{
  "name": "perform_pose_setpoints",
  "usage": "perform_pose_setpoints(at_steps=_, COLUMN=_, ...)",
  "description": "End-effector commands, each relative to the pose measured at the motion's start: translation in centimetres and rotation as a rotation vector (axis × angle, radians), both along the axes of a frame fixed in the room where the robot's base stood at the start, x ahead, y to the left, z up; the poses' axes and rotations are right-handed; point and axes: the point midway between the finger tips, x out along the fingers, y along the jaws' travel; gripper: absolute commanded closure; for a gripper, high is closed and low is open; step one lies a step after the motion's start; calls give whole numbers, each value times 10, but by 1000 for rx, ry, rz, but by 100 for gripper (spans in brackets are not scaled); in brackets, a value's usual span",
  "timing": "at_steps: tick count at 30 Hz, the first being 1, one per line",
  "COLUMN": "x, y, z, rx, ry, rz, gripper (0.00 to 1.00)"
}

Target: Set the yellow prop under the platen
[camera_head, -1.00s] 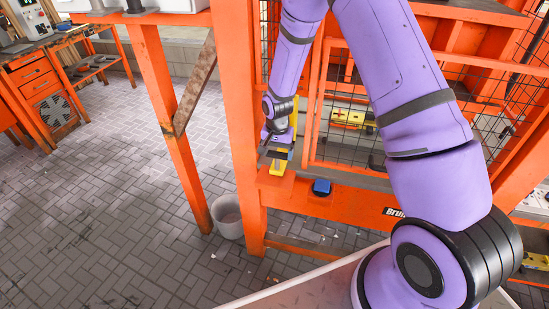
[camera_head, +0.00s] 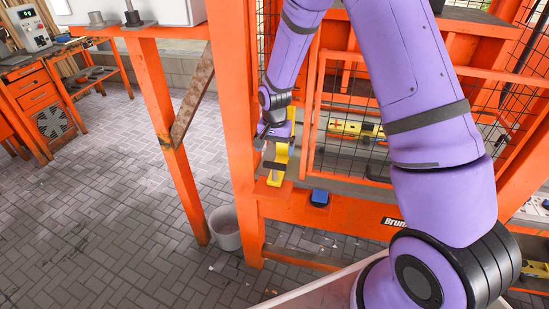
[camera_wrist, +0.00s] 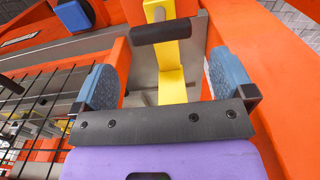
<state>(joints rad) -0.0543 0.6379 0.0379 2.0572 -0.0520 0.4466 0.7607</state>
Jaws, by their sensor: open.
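The yellow prop (camera_head: 276,170) stands on an orange ledge (camera_head: 266,191) of the press frame, beside the thick orange post. It is a narrow yellow piece with a dark crossbar (camera_wrist: 165,31), and it also shows in the wrist view (camera_wrist: 172,72). My gripper (camera_head: 275,142) is at the upper part of the prop. In the wrist view my gripper (camera_wrist: 165,82) is open, with blue-grey pads on either side of the yellow piece and visible gaps to both. The prop's lower end is partly hidden. I cannot clearly make out the platen.
A blue-topped button box (camera_head: 319,198) sits on the orange beam right of the prop. Wire mesh (camera_head: 335,115) and orange framing stand close on the right. A grey bin (camera_head: 225,228) stands on the floor below. The paved floor on the left is open.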

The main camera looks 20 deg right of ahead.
Motion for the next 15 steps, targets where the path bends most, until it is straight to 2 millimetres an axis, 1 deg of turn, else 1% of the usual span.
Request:
perform_pose_setpoints(at_steps=1, x=1, y=0, z=10, rx=0, ry=-3, rz=0, gripper=0)
perform_pose_setpoints(at_steps=3, x=0, y=0, z=21, rx=0, ry=-3, rz=0, gripper=0)
perform_pose_setpoints(at_steps=6, x=1, y=0, z=33, rx=0, ry=-3, rz=1, gripper=0)
perform_pose_setpoints(at_steps=10, x=0, y=0, z=41, rx=0, ry=-1, rz=1, gripper=0)
perform_pose_setpoints(at_steps=15, x=0, y=0, z=44, rx=0, ry=0, rz=1, gripper=0)
